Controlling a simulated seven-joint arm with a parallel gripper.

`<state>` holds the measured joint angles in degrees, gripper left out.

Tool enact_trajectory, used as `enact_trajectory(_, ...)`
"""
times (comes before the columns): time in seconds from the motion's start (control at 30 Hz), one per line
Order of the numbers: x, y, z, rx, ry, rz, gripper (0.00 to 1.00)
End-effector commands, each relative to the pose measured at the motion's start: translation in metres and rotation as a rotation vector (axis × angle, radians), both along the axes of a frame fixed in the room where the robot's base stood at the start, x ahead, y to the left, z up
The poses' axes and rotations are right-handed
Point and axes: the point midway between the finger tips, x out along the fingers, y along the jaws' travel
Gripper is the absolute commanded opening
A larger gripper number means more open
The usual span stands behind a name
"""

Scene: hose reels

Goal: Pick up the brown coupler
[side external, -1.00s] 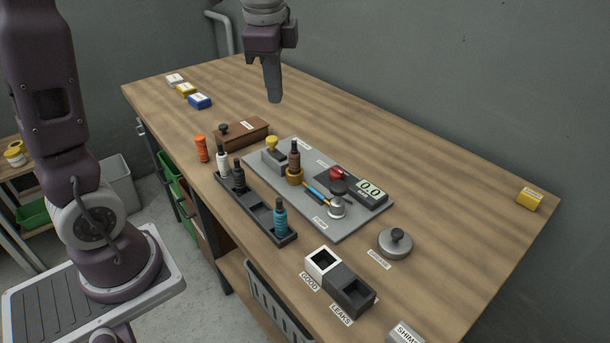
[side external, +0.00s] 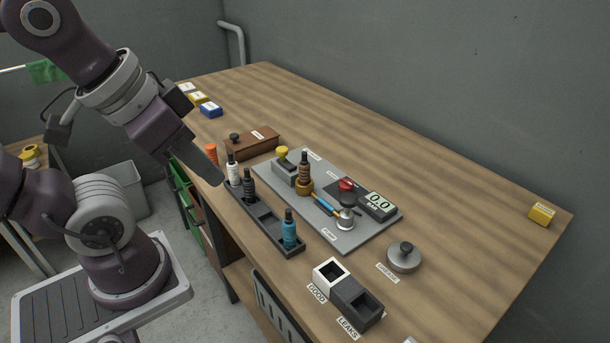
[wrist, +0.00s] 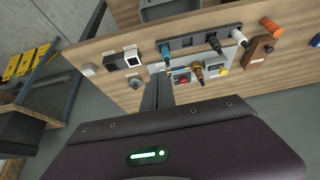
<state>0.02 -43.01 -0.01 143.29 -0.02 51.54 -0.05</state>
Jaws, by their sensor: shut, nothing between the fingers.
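The brown coupler (side external: 304,168) has a dark top and stands upright in a brass cup (side external: 304,187) on the grey plate (side external: 346,238). It also shows small in the wrist view (wrist: 198,73). My gripper (side external: 217,179) is shut and empty. In the side view it slants down at the table's near edge, left of the white coupler and well apart from the brown one. In the wrist view the shut fingers (wrist: 158,92) point toward the bench.
A black rack (side external: 268,228) holds a white coupler (side external: 232,169), a black coupler (side external: 249,186) and a blue coupler (side external: 289,230). An orange cylinder (side external: 211,154) and a brown box (side external: 252,144) are nearby. Plate fittings include a red knob (side external: 346,185) and gauge (side external: 378,205).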

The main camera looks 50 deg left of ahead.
Motion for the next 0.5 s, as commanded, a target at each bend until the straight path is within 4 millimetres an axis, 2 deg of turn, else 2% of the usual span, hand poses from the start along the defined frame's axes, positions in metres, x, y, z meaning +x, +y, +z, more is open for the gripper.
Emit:
enact_trajectory(0.33,0.0001,0.0001,0.0002,0.000,0.000,-0.001,0.00)
enact_trajectory(0.5,0.0001,0.0001,0.0002,0.000,0.000,-0.001,0.33)
